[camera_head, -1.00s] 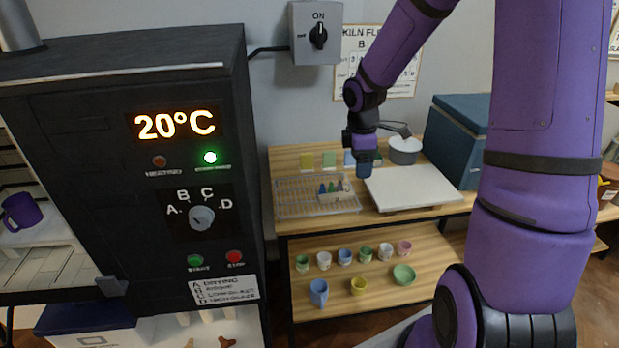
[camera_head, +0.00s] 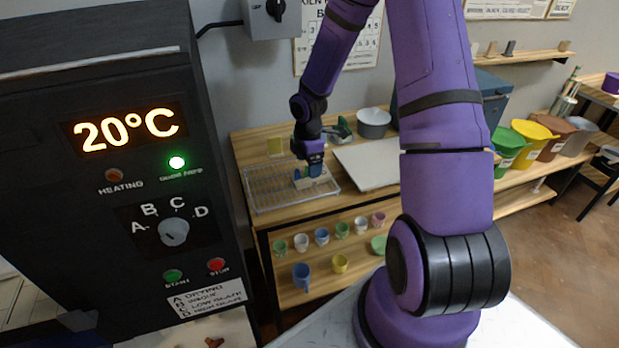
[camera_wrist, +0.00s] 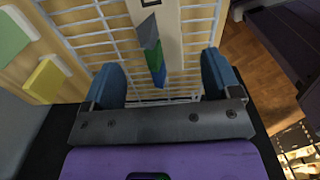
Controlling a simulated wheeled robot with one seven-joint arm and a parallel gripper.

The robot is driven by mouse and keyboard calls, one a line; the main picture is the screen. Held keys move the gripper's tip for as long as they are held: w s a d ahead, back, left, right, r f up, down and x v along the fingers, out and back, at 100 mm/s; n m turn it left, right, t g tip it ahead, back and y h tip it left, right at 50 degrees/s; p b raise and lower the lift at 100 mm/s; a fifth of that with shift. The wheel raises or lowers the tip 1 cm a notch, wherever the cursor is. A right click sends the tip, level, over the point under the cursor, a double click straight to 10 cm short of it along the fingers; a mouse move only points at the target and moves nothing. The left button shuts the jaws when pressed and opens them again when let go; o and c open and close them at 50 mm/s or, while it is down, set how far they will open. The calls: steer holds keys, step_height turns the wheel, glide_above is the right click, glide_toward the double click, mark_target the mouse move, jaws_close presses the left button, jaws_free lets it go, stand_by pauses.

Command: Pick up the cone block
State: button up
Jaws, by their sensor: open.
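The cone block is a pale block (camera_wrist: 172,28) with a grey, a green and a blue cone standing in a row on it. It sits on the wire rack (camera_head: 262,189) on the table's upper top. My gripper (camera_wrist: 160,82) is open, with its blue fingers on either side of the row of cones in the wrist view. In the head view, my gripper (camera_head: 314,170) is right at the block and hides much of it. I cannot tell whether the fingers touch the block.
A white board (camera_head: 368,162) lies right of the rack, with a grey pot (camera_head: 374,122) behind it. Coloured tiles, one yellow (camera_wrist: 45,80), stand beyond the rack. Several cups and bowls fill the shelf below. The black kiln (camera_head: 110,200) stands close on the left.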

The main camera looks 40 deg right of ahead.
steer(key=shift+f, duration=2.4)
steer(key=shift+c, duration=0.5)
steer(key=c, duration=1)
